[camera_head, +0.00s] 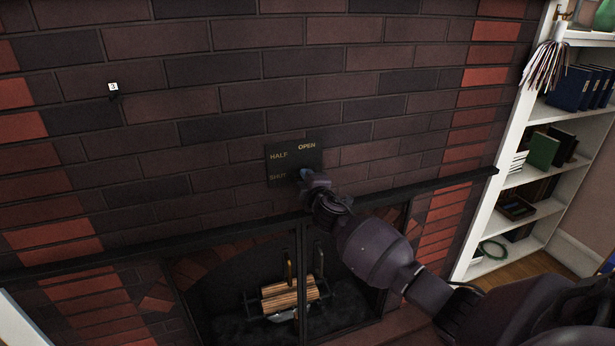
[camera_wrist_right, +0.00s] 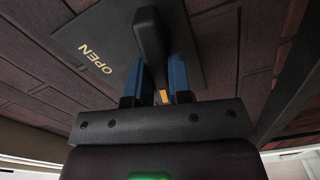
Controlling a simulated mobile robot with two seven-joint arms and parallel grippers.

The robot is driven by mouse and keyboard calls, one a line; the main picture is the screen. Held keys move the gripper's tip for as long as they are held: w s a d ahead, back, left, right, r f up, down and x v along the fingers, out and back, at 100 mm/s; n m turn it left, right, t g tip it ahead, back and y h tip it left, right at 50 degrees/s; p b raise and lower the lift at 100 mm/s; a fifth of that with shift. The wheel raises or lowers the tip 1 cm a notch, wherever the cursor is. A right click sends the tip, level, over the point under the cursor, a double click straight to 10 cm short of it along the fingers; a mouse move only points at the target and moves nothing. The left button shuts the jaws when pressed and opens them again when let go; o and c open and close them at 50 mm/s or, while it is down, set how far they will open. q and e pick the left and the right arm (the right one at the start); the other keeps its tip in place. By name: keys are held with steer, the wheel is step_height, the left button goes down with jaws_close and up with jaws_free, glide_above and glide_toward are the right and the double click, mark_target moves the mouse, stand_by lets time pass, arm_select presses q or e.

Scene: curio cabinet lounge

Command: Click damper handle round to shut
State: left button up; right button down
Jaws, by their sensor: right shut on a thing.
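The damper plate (camera_head: 293,161) is a dark square on the brick wall above the firebox, lettered HALF, OPEN and SHUT. My right gripper (camera_head: 306,176) is at the plate's lower right part, in front of it. In the right wrist view the dark damper handle (camera_wrist_right: 150,45) stands between the blue fingers of my right gripper (camera_wrist_right: 158,80), which is shut on it. The word OPEN shows on the plate (camera_wrist_right: 97,58) to the left of the handle there. In the head view my gripper hides the handle, so its exact setting cannot be told. My left gripper is out of view.
A black mantel bar (camera_head: 240,233) runs below the plate, over a firebox with logs (camera_head: 290,296) behind framed doors. A white bookshelf (camera_head: 487,200) with books stands at the right. The brick wall around the plate is bare, apart from a small white tag (camera_head: 113,87).

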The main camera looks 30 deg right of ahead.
steer(key=shift+f+n, duration=0.2)
steer(key=shift+n, duration=1.3)
steer(key=c, duration=1)
jaws_free()
steer(key=shift+c, duration=0.2)
steer(key=p+v, duration=0.1)
steer(key=v, duration=1)
steer(key=shift+w+a, duration=0.1)
